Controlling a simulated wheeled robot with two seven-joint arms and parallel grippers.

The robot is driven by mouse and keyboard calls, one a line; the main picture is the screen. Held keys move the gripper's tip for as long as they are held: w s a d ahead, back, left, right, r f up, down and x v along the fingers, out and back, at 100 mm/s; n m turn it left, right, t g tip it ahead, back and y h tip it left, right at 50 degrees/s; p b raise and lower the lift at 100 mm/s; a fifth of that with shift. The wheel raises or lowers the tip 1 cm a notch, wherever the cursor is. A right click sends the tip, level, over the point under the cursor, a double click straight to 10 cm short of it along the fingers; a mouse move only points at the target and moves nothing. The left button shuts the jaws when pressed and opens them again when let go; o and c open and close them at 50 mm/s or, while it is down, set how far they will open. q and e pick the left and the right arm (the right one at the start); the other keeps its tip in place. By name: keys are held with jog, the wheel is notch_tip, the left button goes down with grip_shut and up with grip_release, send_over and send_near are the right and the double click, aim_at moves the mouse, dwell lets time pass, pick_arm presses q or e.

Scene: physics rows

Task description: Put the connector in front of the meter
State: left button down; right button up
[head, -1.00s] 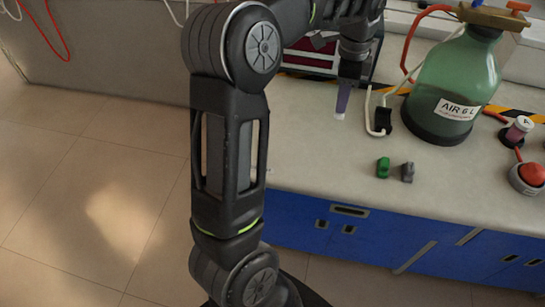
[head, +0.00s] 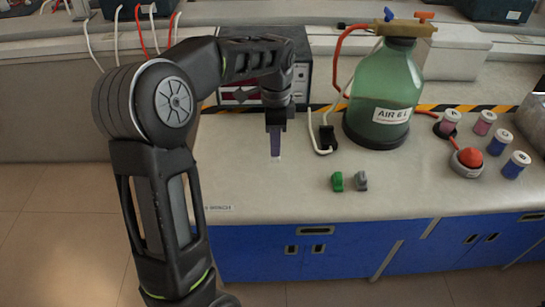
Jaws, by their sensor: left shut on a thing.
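The meter (head: 236,93) is a dark box with a red front panel at the back of the bench, partly hidden behind my left arm. My left gripper (head: 277,126) points down in front of the meter's right part. It is shut on a slim purple piece (head: 275,145) with a pale lower tip, held upright. I cannot tell whether this piece is the connector, or whether its tip touches the bench. A small green piece (head: 337,182) and a small grey piece (head: 361,181) stand on the bench to the right. My right gripper is not in view.
A black block with a white hose (head: 326,138) lies right of the gripper. Behind it stands a green bottle (head: 385,90) labelled AIR. A red button (head: 469,158) and several small vials (head: 516,165) are farther right. The bench (head: 265,190) is clear in front of the gripper.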

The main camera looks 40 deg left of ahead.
pick_arm(q)
jog(key=shift+f, duration=0.2)
notch_tip(320, 180, down, 5)
jog(key=shift+r, duration=0.1)
dwell(0.4)
jog(key=shift+f, duration=0.2)
jog(key=c, duration=1.1)
grip_release()
jog(key=shift+o, duration=0.2)
jog(key=shift+r, duration=0.1)
